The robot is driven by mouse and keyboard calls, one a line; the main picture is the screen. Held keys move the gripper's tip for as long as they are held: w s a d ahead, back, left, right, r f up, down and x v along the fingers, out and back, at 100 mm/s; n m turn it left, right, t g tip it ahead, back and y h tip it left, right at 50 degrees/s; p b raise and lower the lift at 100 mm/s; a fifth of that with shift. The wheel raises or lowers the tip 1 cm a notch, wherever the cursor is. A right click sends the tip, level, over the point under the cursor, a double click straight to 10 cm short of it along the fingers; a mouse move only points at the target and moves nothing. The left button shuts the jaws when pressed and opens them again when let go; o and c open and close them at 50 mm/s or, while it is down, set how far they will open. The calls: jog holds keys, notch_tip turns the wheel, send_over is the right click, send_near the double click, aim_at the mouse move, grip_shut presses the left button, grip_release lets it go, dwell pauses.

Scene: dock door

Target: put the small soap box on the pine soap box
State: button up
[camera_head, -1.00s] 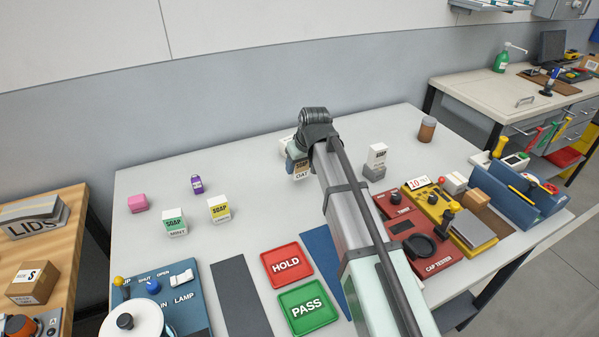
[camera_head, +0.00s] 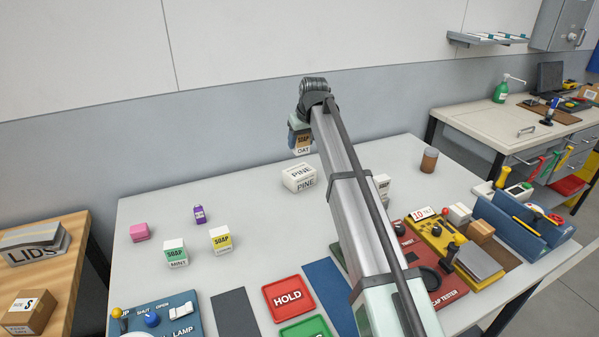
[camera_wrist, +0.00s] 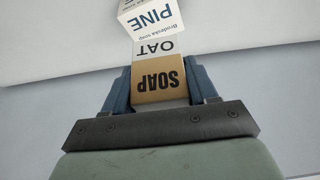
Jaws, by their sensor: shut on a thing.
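My gripper (camera_wrist: 162,88) is shut on a small soap box (camera_wrist: 158,78), brown and white and marked OAT, with a blue finger on each side. In the head view the oat box (camera_head: 302,146) hangs below my gripper (camera_head: 299,128), above the table and apart from the pine box. The pine soap box (camera_head: 299,178), white with dark PINE lettering, rests on the table below. In the wrist view the pine box (camera_wrist: 150,15) shows at the top, just beyond the oat box, partly cut off by the frame.
Mint (camera_head: 175,253) and lemon (camera_head: 221,241) soap boxes, a purple bottle (camera_head: 199,214) and a pink block (camera_head: 139,232) stand left. Another soap box (camera_head: 383,186) is partly behind my arm. A brown jar (camera_head: 429,159) stands back right. The table around the pine box is clear.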

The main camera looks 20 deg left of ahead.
jog(key=w+a, duration=0.2)
jog(key=w, duration=0.1)
send_over(297, 167)
jog(key=s+d, duration=0.2)
jog(key=shift+w+a+f, duration=0.1)
jog(key=shift+a+f, duration=0.05)
jog(key=shift+f, duration=2.15)
jog(key=shift+w+a+f, duration=0.1)
jog(key=shift+f, duration=2.15)
jog(key=shift+f, duration=0.1)
jog(key=o, duration=1.1)
jog(key=v, duration=1.2)
jog(key=shift+a, duration=0.1)
